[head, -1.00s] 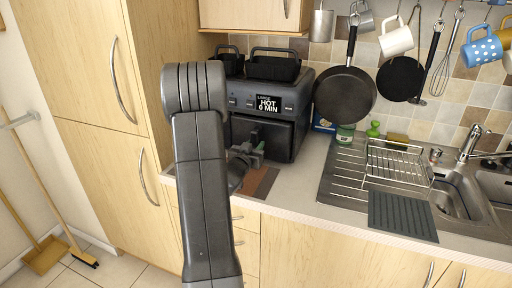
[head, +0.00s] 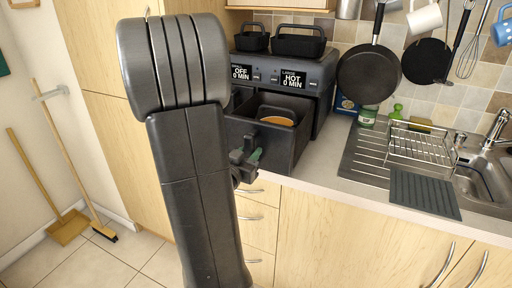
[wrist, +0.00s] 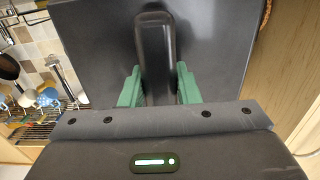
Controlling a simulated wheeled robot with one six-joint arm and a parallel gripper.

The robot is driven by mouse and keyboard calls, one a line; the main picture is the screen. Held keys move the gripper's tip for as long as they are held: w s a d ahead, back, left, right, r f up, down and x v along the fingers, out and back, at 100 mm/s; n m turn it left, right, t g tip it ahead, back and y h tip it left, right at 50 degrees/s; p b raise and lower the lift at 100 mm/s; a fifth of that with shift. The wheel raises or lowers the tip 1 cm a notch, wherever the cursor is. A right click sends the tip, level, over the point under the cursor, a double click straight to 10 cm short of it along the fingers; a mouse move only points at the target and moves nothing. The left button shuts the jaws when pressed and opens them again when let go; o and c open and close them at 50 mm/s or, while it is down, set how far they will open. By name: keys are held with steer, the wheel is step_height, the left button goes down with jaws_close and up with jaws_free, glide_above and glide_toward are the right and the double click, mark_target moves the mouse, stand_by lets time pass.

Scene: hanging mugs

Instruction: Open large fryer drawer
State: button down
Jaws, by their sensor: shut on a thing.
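The dark grey fryer (head: 318,72) stands on the counter, with one display reading OFF 0 MIN and the one marked LARGE reading HOT 0 MIN. Its large drawer (head: 298,146) is pulled well out below the HOT display. A round orange-brown item (head: 278,121) shows inside the drawer. My gripper (head: 252,157) is at the drawer's front. In the wrist view its green fingers (wrist: 157,88) are shut on the dark drawer handle (wrist: 156,45), one on each side. My arm hides the left part of the fryer.
Two black trays, one of them large (head: 298,43), rest on top of the fryer. A drying rack (head: 415,147) and sink are at the right. Pans and mugs hang above. A broom (head: 75,165) leans at the left, with clear floor in front.

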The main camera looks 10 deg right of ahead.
steer(key=shift+s+a, duration=0.35)
steer(key=shift+s, duration=0.2)
steer(key=c, duration=1.1)
jaws_free()
steer(key=v, duration=1.3)
steer(key=shift+s+a+b, duration=0.25)
steer(key=shift+s+b, duration=0.05)
steer(key=shift+w, duration=0.1)
steer(key=shift+p+x, duration=0.3)
steer(key=shift+x, duration=6.55)
steer(key=shift+d, duration=0.1)
